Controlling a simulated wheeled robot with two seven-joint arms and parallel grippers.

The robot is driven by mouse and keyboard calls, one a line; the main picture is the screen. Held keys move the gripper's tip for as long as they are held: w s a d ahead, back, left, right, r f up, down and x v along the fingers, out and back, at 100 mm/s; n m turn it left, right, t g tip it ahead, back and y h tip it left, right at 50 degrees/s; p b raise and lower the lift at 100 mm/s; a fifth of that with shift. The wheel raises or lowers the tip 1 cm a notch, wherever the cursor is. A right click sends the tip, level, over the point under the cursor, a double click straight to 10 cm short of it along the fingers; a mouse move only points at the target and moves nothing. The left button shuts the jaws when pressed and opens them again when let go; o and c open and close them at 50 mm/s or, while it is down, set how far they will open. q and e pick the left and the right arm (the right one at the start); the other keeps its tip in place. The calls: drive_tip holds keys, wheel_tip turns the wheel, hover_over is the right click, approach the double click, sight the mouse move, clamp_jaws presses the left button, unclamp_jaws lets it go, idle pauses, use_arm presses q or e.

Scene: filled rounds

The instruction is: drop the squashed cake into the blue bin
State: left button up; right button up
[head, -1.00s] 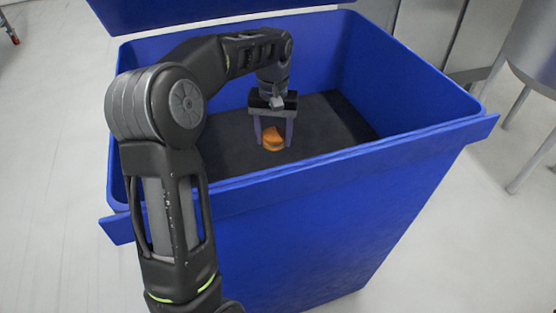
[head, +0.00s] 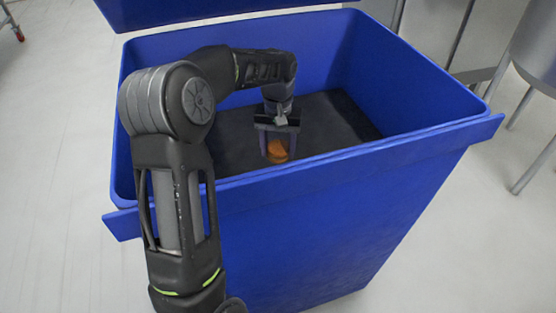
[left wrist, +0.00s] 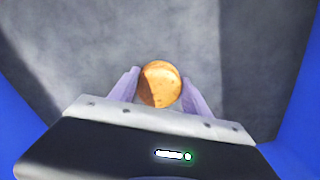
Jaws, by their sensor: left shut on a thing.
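The squashed cake (head: 277,151) is a small orange-brown round piece. It also shows in the left wrist view (left wrist: 160,84), between the two pale fingers. My left gripper (head: 277,148) is shut on the cake and points down inside the opening of the blue bin (head: 330,230). The bin's dark grey floor shows below and around the cake. I cannot tell exactly how far the cake is above the floor. My right gripper is not in the head view.
The bin's raised blue lid (head: 200,10) stands at the back. The bin's front rim (head: 400,143) passes under my left arm. A grey metal stand with legs (head: 530,140) is at the right. Pale floor (head: 60,180) lies open at the left.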

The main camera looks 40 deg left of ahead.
sight(278, 161)
use_arm(q)
wheel_tip(278, 161, down, 5)
drive_tip(key=shift+r, duration=0.1)
idle(0.3)
drive_tip(key=shift+f+b, duration=0.3)
drive_tip(key=shift+f, duration=0.15)
drive_tip(key=shift+f, duration=0.1)
drive_tip(key=o, duration=0.9)
drive_tip(key=shift+c, duration=0.2)
